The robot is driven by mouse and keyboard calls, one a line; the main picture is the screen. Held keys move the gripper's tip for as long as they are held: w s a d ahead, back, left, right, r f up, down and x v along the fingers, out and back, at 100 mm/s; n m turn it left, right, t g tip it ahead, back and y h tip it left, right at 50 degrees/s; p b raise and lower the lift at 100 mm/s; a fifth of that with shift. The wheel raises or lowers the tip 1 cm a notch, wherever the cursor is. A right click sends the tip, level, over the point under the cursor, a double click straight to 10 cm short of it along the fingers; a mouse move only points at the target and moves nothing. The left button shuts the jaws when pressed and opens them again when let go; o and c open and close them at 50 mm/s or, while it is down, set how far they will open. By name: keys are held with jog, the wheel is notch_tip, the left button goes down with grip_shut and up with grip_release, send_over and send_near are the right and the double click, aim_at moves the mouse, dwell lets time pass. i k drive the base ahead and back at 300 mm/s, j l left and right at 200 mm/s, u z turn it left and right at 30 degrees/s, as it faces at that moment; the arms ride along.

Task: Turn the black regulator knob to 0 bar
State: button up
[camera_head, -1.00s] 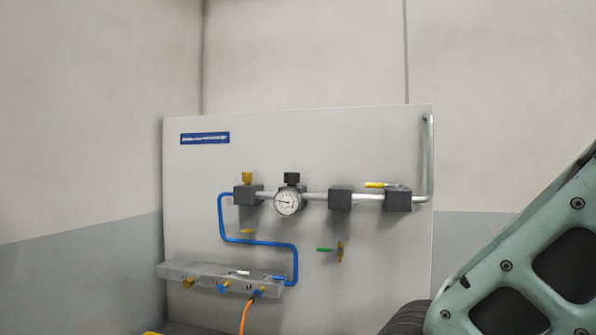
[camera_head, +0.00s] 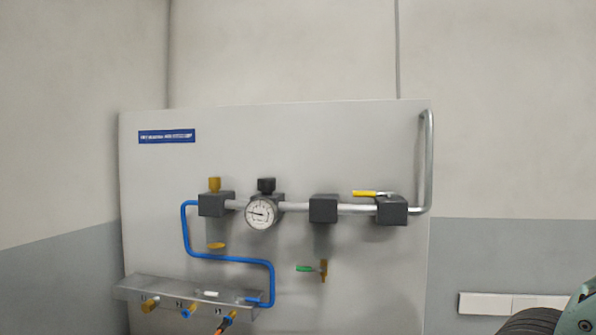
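The black regulator knob (camera_head: 266,185) sits on top of a dark regulator block, left of the middle of the grey panel (camera_head: 300,130). A round white pressure gauge (camera_head: 261,214) is on the front of that block, just below the knob. Its needle points to the left side of the dial; the numbers are too small to read. My gripper is not in view. Part of my arm shows at the lower right corner, well away from the knob.
A yellow knob (camera_head: 214,185) stands close left of the regulator. A yellow lever (camera_head: 371,193) sits on a block at the right. A green-handled valve (camera_head: 313,269), a blue pipe (camera_head: 228,258) and a manifold ledge (camera_head: 170,290) with fittings are below. A white box (camera_head: 500,304) is on the right wall.

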aim_at(266, 185)
jog(key=j+z, duration=0.1)
jog(key=j, duration=0.15)
jog(key=i+j, duration=0.1)
jog(key=j, duration=0.3)
jog(key=j+u, duration=0.1)
jog(key=j, duration=0.3)
jog(key=i+j, duration=0.15)
jog(key=j, duration=0.25)
jog(key=u, duration=0.05)
